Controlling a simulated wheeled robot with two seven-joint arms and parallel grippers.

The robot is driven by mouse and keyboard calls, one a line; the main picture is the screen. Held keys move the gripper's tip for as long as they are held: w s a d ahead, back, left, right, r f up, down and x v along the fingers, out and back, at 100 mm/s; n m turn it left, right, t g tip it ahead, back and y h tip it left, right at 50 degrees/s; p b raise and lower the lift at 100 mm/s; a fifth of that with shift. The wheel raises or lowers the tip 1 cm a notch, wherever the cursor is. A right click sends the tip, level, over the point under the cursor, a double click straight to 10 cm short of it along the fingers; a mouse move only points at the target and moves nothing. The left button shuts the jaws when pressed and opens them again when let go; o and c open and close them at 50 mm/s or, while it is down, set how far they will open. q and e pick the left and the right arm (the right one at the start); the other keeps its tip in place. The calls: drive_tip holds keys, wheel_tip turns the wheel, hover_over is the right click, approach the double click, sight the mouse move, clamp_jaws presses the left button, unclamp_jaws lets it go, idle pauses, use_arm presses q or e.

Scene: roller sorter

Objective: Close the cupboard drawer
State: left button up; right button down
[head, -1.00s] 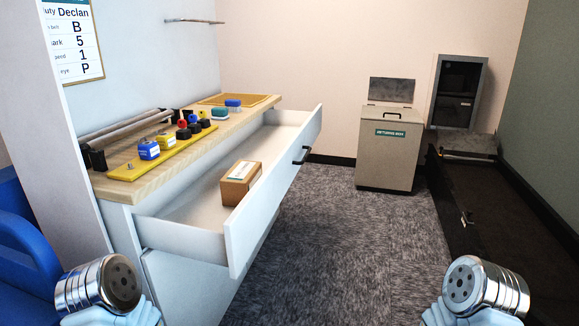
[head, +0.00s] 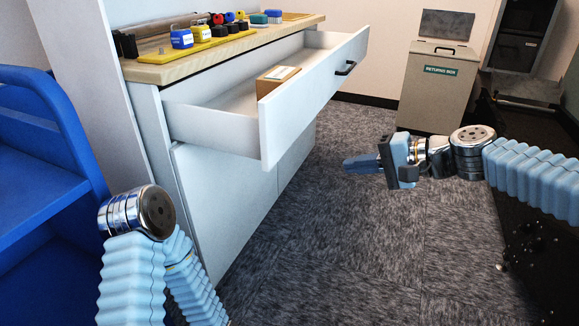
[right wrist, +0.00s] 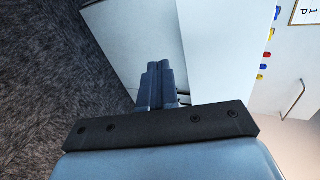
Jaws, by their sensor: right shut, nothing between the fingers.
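The white cupboard drawer (head: 312,94) is pulled well out from the cupboard (head: 222,195) beneath the wooden top. A small brown box (head: 276,79) lies inside it. The drawer's dark handle (head: 345,68) is on the front face, toward the far end. My right gripper (head: 348,164) is shut and empty, to the right of the drawer front and apart from it, its fingers pointing left. In the right wrist view the shut fingers (right wrist: 160,84) show against white cupboard surfaces. My left arm is at the lower left, but its gripper is out of view.
A returns box (head: 437,85) stands at the back right. A blue shelved unit (head: 45,170) is at the left. Several coloured items stand on a yellow strip on the wooden top (head: 150,73). Carpet between drawer and right arm is clear.

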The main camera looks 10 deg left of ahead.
drive_tip(key=n+y, duration=0.1)
drive_tip(key=y, duration=0.1)
approach(272, 142)
drive_tip(key=x, duration=0.5)
drive_tip(key=shift+w+p, duration=0.1)
drive_tip(key=shift+p, duration=0.2)
use_arm(q)
drive_tip(key=shift+a+f, duration=0.15)
drive_tip(key=shift+f, duration=0.05)
use_arm(e)
drive_tip(key=shift+w+a+f, duration=0.15)
drive_tip(key=shift+w+a, duration=0.1)
drive_tip(key=shift+a, duration=0.4)
